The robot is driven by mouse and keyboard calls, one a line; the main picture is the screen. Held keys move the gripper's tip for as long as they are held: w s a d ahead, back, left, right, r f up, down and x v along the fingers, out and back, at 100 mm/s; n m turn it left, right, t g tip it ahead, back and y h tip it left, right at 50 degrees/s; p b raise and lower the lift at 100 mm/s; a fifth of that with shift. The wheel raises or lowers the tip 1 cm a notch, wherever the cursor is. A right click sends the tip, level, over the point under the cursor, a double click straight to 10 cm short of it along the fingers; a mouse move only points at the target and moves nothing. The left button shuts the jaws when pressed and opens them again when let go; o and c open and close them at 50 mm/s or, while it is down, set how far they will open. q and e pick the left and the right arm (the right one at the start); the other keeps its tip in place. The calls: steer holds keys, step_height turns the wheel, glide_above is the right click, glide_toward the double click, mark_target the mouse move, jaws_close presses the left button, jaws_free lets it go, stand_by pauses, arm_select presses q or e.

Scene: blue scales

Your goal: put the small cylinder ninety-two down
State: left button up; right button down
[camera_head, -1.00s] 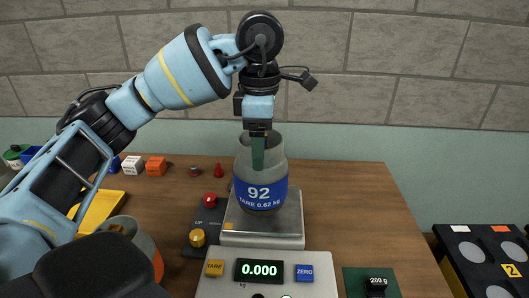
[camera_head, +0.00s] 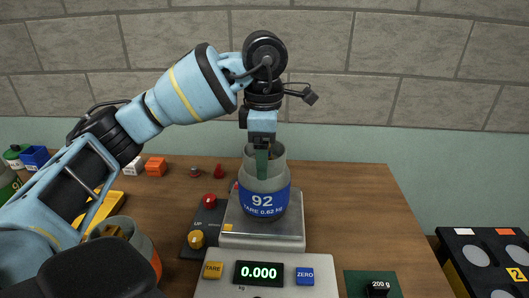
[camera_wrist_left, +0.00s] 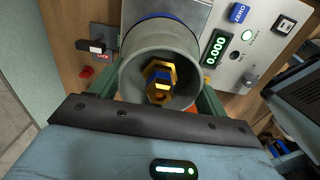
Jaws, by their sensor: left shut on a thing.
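The small cylinder ninety-two (camera_head: 263,203) is a grey open-topped pot with a blue band reading "92, TARE 0.62 kg". My left gripper (camera_head: 262,162) is shut on it from above and holds it upright over the scale's metal pan (camera_head: 290,232). Whether its base touches the pan is hard to tell; the display (camera_head: 259,273) reads 0.000. In the left wrist view, green fingers sit either side of the cylinder's rim (camera_wrist_left: 128,82), and a yellow hexagonal piece (camera_wrist_left: 158,78) shows inside it. My right gripper is not in view.
A control box (camera_head: 203,229) with red and yellow buttons stands left of the pan. Another grey pot (camera_head: 145,246) is at the lower left. A 200 g weight (camera_head: 380,288) sits on a green mat at the lower right. The table right of the pan is clear.

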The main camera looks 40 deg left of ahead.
arm_select(q)
steer(key=o, duration=2.1)
steer(key=shift+f, duration=0.15)
steer(key=shift+c, duration=0.2)
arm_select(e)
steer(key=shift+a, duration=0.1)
arm_select(q)
step_height(320, 180, up, 11)
steer(key=shift+f+p, duration=0.1)
steer(key=shift+p, duration=1.15)
steer(key=shift+r, duration=0.8)
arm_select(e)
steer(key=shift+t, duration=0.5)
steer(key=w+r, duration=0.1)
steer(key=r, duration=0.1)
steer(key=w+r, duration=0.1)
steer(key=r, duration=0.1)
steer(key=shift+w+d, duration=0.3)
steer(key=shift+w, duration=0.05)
arm_select(q)
steer(key=shift+f, duration=0.1)
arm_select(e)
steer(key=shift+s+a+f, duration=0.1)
